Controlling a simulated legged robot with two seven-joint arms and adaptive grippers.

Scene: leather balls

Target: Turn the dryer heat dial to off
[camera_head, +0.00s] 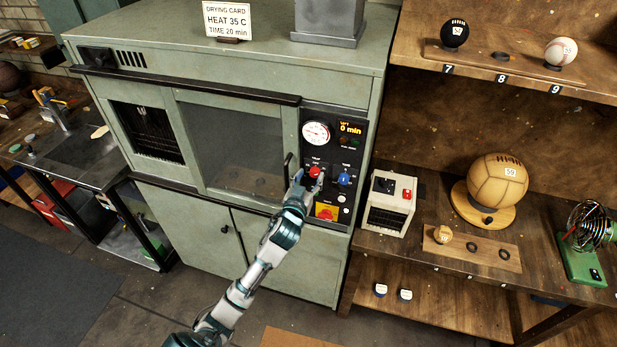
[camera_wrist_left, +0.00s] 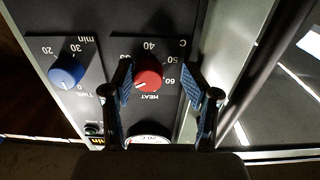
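The red heat dial (camera_head: 314,172) is on the dark control panel (camera_head: 345,125) of the green dryer. It also shows in the left wrist view (camera_wrist_left: 149,73), upside down, with marks such as 40, 50 and 60 around it. A pale pointer mark shows at its lower left there. My left gripper (camera_head: 308,181) is at the dial. In the left wrist view its two blue-padded fingers (camera_wrist_left: 158,82) stand open on either side of the dial. The left-hand finger is close to it; contact is unclear. The right gripper is not in view.
The blue time dial (camera_head: 344,179) sits right beside the heat dial. Below are a red-and-yellow switch (camera_head: 326,211) and a white button. A vertical door handle (camera_head: 287,172) is just left of the gripper. A small cream box (camera_head: 391,203) stands on the bench at right.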

